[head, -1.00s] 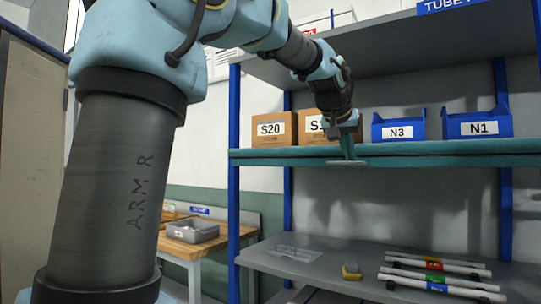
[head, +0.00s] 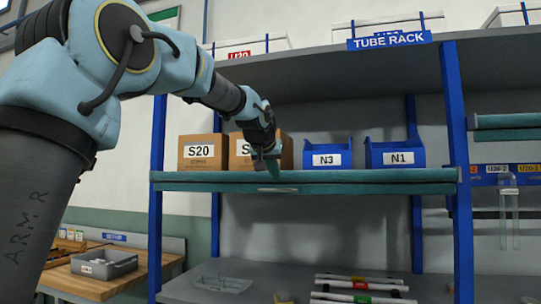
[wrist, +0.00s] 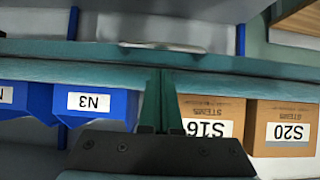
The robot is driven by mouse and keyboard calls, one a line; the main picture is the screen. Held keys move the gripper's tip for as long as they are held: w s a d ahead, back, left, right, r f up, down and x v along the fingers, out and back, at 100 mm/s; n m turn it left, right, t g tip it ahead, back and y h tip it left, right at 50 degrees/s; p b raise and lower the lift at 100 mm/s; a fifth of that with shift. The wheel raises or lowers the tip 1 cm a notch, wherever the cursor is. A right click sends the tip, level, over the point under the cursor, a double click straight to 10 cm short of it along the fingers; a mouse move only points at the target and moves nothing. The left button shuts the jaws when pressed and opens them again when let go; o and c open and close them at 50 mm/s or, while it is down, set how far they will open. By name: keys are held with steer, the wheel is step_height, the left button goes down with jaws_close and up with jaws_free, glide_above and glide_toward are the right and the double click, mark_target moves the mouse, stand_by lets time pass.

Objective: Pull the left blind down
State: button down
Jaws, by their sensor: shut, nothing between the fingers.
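The left blind (head: 370,182) is a rolled teal blind along the front edge of the rack's middle shelf, with a teal bar below the roll. A pale grey handle (head: 278,190) sits on the bar, and it also shows in the upside-down wrist view (wrist: 165,47). My gripper (head: 273,174) is at the blind, just above the handle. In the wrist view its teal fingers (wrist: 158,78) are together and empty, in front of the roll and short of the handle. I cannot tell whether they touch the roll.
Boxes S20 (head: 198,152) and S16 (wrist: 205,120) and blue bins N3 (head: 327,155) and N1 (head: 396,154) stand on the shelf behind. Capped tubes (head: 362,287) lie on the lower shelf. Another teal roll (head: 508,121) hangs at right. The space in front of the opening below is clear.

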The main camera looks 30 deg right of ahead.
steer(key=shift+w+d+f, duration=0.1)
steer(key=shift+d+f, duration=0.05)
steer(key=shift+f, duration=1.05)
step_height(320, 180, down, 41)
steer(key=b, duration=3)
steer(key=shift+r, duration=0.15)
